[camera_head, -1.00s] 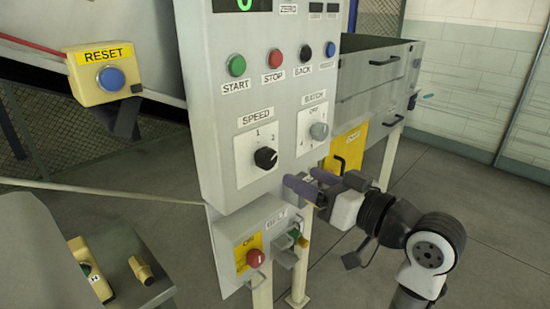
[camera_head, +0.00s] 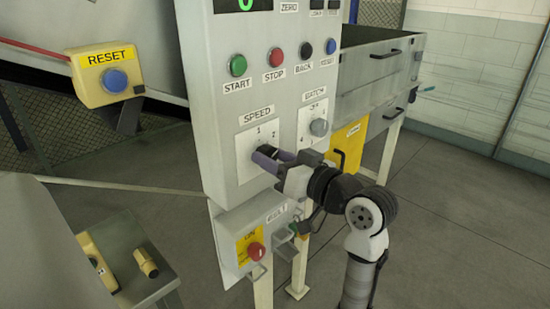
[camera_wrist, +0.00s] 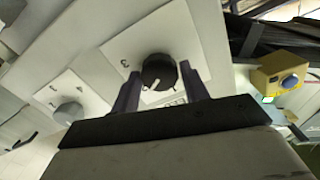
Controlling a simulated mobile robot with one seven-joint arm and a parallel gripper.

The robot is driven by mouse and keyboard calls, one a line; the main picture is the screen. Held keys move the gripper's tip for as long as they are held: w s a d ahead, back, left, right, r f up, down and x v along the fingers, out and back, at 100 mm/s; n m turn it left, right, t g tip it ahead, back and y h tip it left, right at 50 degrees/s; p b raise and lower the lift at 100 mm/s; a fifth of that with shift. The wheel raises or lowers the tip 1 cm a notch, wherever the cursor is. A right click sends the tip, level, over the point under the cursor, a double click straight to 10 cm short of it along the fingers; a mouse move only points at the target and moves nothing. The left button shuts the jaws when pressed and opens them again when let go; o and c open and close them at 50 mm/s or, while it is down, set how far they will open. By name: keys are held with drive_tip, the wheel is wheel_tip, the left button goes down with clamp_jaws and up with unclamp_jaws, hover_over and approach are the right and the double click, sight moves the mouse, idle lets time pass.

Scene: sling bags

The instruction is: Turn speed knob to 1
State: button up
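The black speed knob (camera_wrist: 158,72) sits on a white dial plate (camera_head: 247,163) under the SPEED label on the grey control panel. In the wrist view its white pointer mark is on the lower side, and a 3 shows to its left. In the head view 1 is above and 2 at upper right; my gripper hides most of the knob. My gripper (camera_head: 268,159) is at the knob. In the wrist view its two purple fingers (camera_wrist: 160,84) are apart on either side of the knob, with gaps showing. Contact is not visible.
The grey batch knob (camera_head: 319,127) is just right of the speed dial. START (camera_head: 238,65), STOP (camera_head: 277,55) and more buttons are above. A lower box with a red button (camera_head: 256,250) is below. The yellow RESET box (camera_head: 109,77) stands left.

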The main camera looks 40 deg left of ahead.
drive_tip(key=c, duration=0.6)
drive_tip(key=shift+o, duration=0.2)
drive_tip(key=shift+f+n+b, duration=0.1)
drive_tip(key=shift+n+b, duration=0.3)
drive_tip(key=shift+b, duration=0.15)
drive_tip(key=shift+s+n+b, duration=0.1)
drive_tip(key=shift+n+b, duration=5.05)
drive_tip(key=shift+n, duration=0.45)
drive_tip(key=o, duration=1)
drive_tip(key=shift+c, duration=0.2)
